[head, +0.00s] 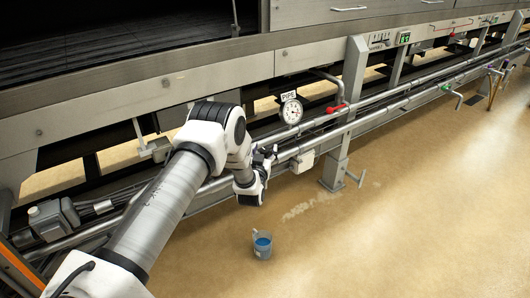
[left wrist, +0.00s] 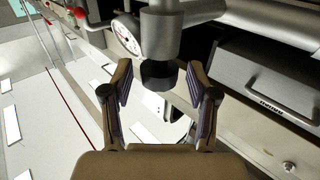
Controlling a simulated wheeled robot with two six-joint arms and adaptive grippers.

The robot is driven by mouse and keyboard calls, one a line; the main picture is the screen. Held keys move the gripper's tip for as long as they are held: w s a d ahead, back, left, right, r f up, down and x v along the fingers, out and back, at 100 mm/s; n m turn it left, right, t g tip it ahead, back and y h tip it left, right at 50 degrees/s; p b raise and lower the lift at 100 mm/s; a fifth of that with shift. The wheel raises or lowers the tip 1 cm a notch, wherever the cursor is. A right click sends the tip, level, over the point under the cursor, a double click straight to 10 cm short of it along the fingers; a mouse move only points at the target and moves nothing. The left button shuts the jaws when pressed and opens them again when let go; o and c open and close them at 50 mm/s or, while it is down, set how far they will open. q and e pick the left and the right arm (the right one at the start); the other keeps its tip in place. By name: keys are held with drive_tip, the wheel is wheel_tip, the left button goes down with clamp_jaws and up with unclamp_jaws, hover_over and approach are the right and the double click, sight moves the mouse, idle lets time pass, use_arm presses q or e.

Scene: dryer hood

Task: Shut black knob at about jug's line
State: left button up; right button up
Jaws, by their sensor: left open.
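A black knob (left wrist: 158,76) forms the end of a grey cylindrical fitting (left wrist: 160,35) in the left wrist view. My left gripper (left wrist: 159,90) is open, with one finger on each side of the knob and gaps at both sides; I see no contact. In the head view my left gripper (head: 260,168) is at the pipe rail, below the round gauge; my arm and gripper mostly hide the knob there. A clear jug (head: 262,245) with blue liquid stands upright on the floor below the gripper. My right gripper is not in view.
The round gauge (head: 291,111) sits under a PIPE label, left of a red handle (head: 337,108). Long pipes (head: 400,99) run along the machine. A grey support leg (head: 337,165) stands right of the gripper. The tan floor (head: 420,200) at right is mostly clear.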

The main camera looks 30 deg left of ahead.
use_arm(q)
drive_tip(key=shift+w+f, duration=0.1)
drive_tip(key=shift+w, duration=0.05)
clamp_jaws()
drive_tip(key=shift+d+f+n+g+y+b, duration=0.1)
drive_tip(key=shift+n+g+y+b, duration=0.65)
drive_tip(key=shift+y, duration=0.4)
drive_tip(key=shift+d+n+g+y+b, duration=0.1)
drive_tip(key=shift+n+g+y+b, duration=0.45)
drive_tip(key=shift+n+y, duration=0.45)
drive_tip(key=shift+a+n+g+y+b, duration=0.15)
drive_tip(key=shift+n+g+y+b, duration=0.4)
drive_tip(key=shift+g+y, duration=0.45)
drive_tip(key=shift+r+n+y, duration=0.2)
drive_tip(key=shift+n+y, duration=0.15)
drive_tip(key=shift+n, duration=0.05)
unclamp_jaws()
